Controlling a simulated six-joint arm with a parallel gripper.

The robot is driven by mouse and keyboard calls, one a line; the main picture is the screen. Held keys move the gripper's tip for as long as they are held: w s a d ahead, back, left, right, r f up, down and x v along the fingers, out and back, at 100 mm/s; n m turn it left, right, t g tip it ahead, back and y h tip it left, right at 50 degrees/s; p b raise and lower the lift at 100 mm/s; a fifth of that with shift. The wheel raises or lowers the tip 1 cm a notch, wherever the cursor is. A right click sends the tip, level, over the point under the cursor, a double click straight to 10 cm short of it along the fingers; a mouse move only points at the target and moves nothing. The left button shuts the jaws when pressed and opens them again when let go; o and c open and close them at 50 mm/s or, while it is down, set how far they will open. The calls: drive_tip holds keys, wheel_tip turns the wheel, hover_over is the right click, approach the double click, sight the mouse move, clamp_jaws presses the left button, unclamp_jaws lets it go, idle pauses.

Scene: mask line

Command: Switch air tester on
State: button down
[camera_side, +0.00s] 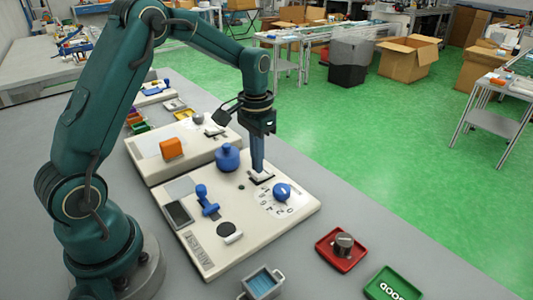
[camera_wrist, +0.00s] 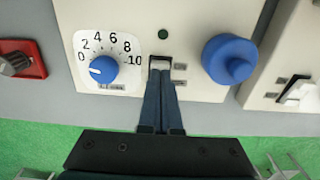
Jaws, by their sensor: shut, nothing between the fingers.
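The air tester is a cream panel (camera_side: 226,256) on the grey bench in the side view; its panel (camera_wrist: 197,20) fills the upper middle of the wrist view. A small rocker switch (camera_wrist: 160,63) in a dark frame sits between the blue dial (camera_wrist: 103,69) and the round blue knob (camera_wrist: 229,59). My gripper (camera_side: 257,170) points down at the switch in the side view. In the wrist view my gripper's (camera_wrist: 161,75) blue fingers are together, with tips at the switch's near edge. The fingers partly hide the switch, and I cannot tell its position or whether they touch it.
A dark green indicator (camera_wrist: 163,34) sits beyond the switch. A blue lever (camera_side: 207,201) stands on the panel's left part. A red box with a dark knob (camera_side: 343,243) and a green box (camera_side: 392,285) lie at the right. A second panel (camera_side: 150,150) lies behind.

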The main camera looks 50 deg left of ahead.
drive_tip(key=shift+f, duration=0.6)
drive_tip(key=shift+r, duration=3.55)
